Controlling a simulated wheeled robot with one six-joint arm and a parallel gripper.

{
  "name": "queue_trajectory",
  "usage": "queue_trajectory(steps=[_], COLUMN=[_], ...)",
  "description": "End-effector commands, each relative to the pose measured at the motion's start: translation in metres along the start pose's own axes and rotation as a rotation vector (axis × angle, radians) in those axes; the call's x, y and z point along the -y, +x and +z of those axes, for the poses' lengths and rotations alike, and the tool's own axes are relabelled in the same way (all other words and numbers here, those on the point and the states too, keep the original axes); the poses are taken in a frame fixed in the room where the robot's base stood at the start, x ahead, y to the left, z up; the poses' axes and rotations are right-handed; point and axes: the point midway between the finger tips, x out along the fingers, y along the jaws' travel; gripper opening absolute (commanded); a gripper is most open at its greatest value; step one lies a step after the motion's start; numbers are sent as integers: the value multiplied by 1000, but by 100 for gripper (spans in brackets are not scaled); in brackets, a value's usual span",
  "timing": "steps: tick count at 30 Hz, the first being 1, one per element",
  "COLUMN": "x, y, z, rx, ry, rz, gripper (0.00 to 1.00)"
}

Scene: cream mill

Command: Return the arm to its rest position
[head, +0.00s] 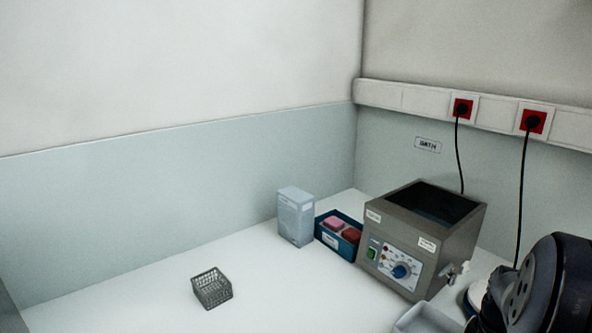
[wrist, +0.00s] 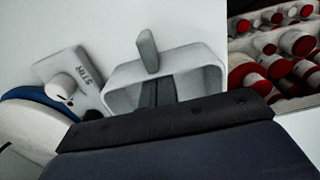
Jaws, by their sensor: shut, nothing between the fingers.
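In the wrist view my gripper (wrist: 148,48) shows as narrow grey fingers that are together, with nothing held between them. They lie in front of a pale, tray-like frame (wrist: 209,60); I cannot tell if they touch it. The dark body of my gripper fills the bottom of the wrist view. In the head view my dark arm (head: 556,290) is at the lower right edge, and its fingertips are not seen there.
A grey bath (head: 393,268) stands at the right, beside a blue box (head: 323,237) and a pale carton (head: 295,218). A wire basket (head: 211,287) stands alone. The wrist view shows a STIR device (wrist: 72,84) and red-capped vials (wrist: 300,43).

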Motion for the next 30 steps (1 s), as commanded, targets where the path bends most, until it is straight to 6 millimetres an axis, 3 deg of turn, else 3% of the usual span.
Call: queue_trajectory(steps=[15,18,30], x=[-1,1,0], y=[-108,-78,3], z=[-2,-1,-2], rx=[-3,1,1], ry=[-3,-3,-3], rz=[10,-3,-2], gripper=[0,0,0])
